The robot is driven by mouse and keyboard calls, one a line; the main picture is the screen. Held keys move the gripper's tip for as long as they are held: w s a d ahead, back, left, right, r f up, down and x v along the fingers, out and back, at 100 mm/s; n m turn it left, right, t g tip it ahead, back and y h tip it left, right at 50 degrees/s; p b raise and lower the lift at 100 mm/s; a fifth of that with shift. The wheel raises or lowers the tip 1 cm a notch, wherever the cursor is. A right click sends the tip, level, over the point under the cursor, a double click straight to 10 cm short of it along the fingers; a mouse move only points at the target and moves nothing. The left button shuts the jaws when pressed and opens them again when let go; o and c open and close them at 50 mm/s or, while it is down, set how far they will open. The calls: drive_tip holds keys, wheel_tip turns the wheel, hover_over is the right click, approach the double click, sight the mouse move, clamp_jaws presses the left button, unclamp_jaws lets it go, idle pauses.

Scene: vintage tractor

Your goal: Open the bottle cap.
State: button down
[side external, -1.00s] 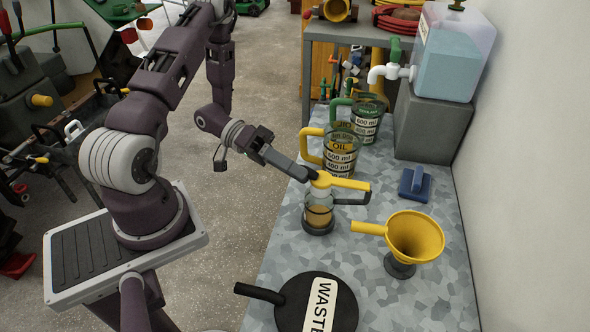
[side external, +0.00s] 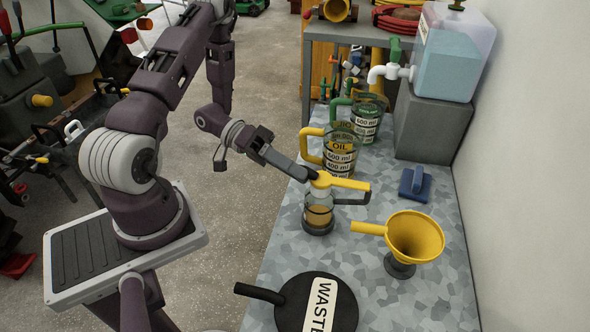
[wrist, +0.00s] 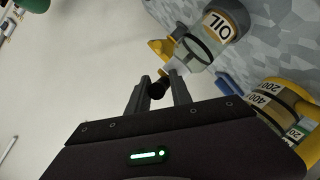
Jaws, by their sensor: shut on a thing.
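The small bottle (side external: 318,216) with amber liquid stands upright on the speckled worktop, with a dark handle on its right. Its yellow cap (side external: 345,184) sits at the top, with a long yellow arm pointing right. My gripper (side external: 313,174) reaches in from the left, its fingers at the dark end of the cap. In the wrist view, my gripper (wrist: 158,90) is shut on a dark round piece that appears to be part of the cap. The bottle's "OIL" label (wrist: 217,25) shows beyond the fingers. Whether the cap is loose cannot be told.
A yellow funnel (side external: 416,238) stands to the right, and a black waste container (side external: 290,302) in front. Measuring jugs (side external: 342,150) stand behind the bottle. A blue block (side external: 415,184) lies near the wall. A tank with a tap (side external: 452,50) stands at the back.

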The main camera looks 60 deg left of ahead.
sight(318, 177)
drive_tip(key=shift+d+r, duration=0.1)
drive_tip(key=shift+r, duration=0.1)
drive_tip(key=shift+d+r+g+y, duration=0.15)
drive_tip(key=shift+r+g+y, duration=0.15)
drive_tip(key=shift+r, duration=0.45)
drive_tip(key=w+d+r+n+g+y, duration=0.3)
drive_tip(key=w+d+r+g+y, duration=0.6)
drive_tip(key=w+d+r+y, duration=0.1)
drive_tip(key=shift+r+y, duration=0.5)
drive_tip(key=shift+r, duration=0.45)
